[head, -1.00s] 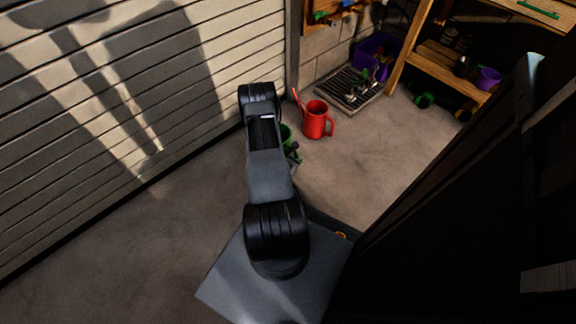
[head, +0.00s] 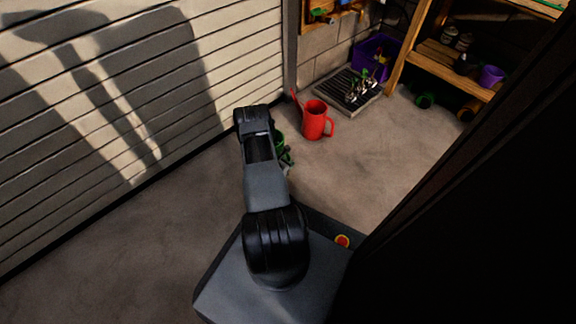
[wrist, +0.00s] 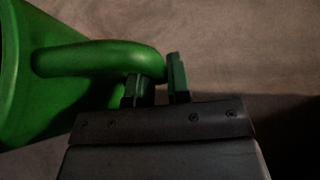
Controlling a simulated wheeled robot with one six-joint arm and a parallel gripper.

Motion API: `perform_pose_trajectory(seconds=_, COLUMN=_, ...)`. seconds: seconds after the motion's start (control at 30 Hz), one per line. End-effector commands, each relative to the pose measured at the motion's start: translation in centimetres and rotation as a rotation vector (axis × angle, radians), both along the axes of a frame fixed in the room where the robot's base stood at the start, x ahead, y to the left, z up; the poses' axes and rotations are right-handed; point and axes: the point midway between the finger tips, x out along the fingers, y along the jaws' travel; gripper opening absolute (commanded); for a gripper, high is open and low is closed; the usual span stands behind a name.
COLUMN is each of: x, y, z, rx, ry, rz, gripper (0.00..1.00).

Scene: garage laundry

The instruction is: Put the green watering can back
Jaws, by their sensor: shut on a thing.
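The green watering can (wrist: 15,75) fills the left of the wrist view, with its curved handle (wrist: 95,57) reaching to the right. My gripper (wrist: 158,85) is shut on that handle, one finger on each side of it. In the head view a small part of the green can (head: 279,140) shows beside my arm, and most of it is hidden behind the arm. My gripper (head: 286,160) is partly visible there. A red watering can (head: 314,122) stands upright on the floor just beyond, to the right of the green one.
A grey slatted tray (head: 334,101) with small plants lies by the back wall, near a purple crate (head: 374,58). A wooden shelf (head: 440,68) stands at the right with pots. A dark panel blocks the right side. The floor (head: 370,160) right of the red can is clear.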

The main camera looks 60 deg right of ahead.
Motion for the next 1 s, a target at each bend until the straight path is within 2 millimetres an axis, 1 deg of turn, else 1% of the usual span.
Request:
perform_pose_trajectory(seconds=0.17, x=0.0, y=-0.1, z=0.2, rx=-0.003, ry=-0.002, rz=0.000, gripper=0.00)
perform_pose_trajectory(seconds=0.33, x=0.0, y=0.0, z=-0.2, rx=-0.001, ry=-0.001, rz=0.000, gripper=0.00)
perform_pose_trajectory(seconds=0.37, x=0.0, y=0.0, z=-0.2, rx=0.000, ry=0.000, rz=0.000, gripper=0.19)
perform_pose_trajectory(seconds=0.6, x=0.0, y=0.0, z=-0.2, rx=0.000, ry=0.000, rz=0.000, gripper=0.42)
perform_pose_trajectory(seconds=0.87, x=0.0, y=0.0, z=0.0, rx=-0.001, ry=-0.001, rz=0.000, gripper=0.43)
perform_pose_trajectory(seconds=0.93, x=0.1, y=0.0, z=0.4, rx=-0.001, ry=0.000, rz=0.001, gripper=0.43)
perform_pose_trajectory(seconds=1.0, x=0.4, y=0.7, z=0.9, rx=0.000, ry=0.000, rz=0.004, gripper=0.43)
